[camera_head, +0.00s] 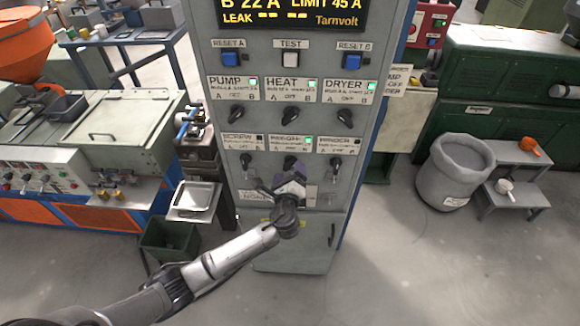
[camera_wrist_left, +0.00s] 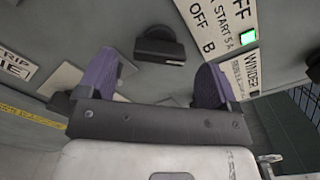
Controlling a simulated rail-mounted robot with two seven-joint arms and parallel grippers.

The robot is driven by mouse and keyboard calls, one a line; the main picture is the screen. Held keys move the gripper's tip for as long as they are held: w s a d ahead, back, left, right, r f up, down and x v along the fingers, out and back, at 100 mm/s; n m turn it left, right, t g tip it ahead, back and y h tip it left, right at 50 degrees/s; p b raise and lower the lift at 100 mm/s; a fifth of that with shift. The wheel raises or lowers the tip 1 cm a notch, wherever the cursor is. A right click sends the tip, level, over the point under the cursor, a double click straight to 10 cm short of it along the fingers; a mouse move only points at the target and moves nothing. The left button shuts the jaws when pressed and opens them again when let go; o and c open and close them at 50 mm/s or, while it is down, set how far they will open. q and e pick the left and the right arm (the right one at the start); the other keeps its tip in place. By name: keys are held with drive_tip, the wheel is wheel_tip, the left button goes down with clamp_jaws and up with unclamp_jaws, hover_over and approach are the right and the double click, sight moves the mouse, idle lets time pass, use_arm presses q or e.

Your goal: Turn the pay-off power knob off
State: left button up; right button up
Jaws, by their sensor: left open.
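The grey control cabinet (camera_head: 345,225) shows two rows of dark knobs under labels. The lower middle label is small in the head view; in the left wrist view the visible part of this label (camera_wrist_left: 215,25) ends in "FF", beside a lit green lamp (camera_wrist_left: 249,37). The dark knob (camera_head: 290,162) below it also shows in the left wrist view (camera_wrist_left: 160,46). My left gripper (camera_head: 282,180) is just below this knob in the head view. Its purple fingers (camera_wrist_left: 157,75) are spread, with the knob seen beyond the gap and nothing between them. Contact cannot be told. My right gripper is out of view.
The winder knob (camera_head: 335,164) and screw knob (camera_head: 246,160) flank the middle one. Upper knobs sit under pump, heat and dryer labels. A grey bin (camera_head: 452,175) and a small step stand (camera_head: 510,200) are to the right. The floor in front is clear.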

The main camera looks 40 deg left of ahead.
sight(290, 168)
use_arm(q)
drive_tip(key=shift+x, duration=1.55)
drive_tip(key=c, duration=0.9)
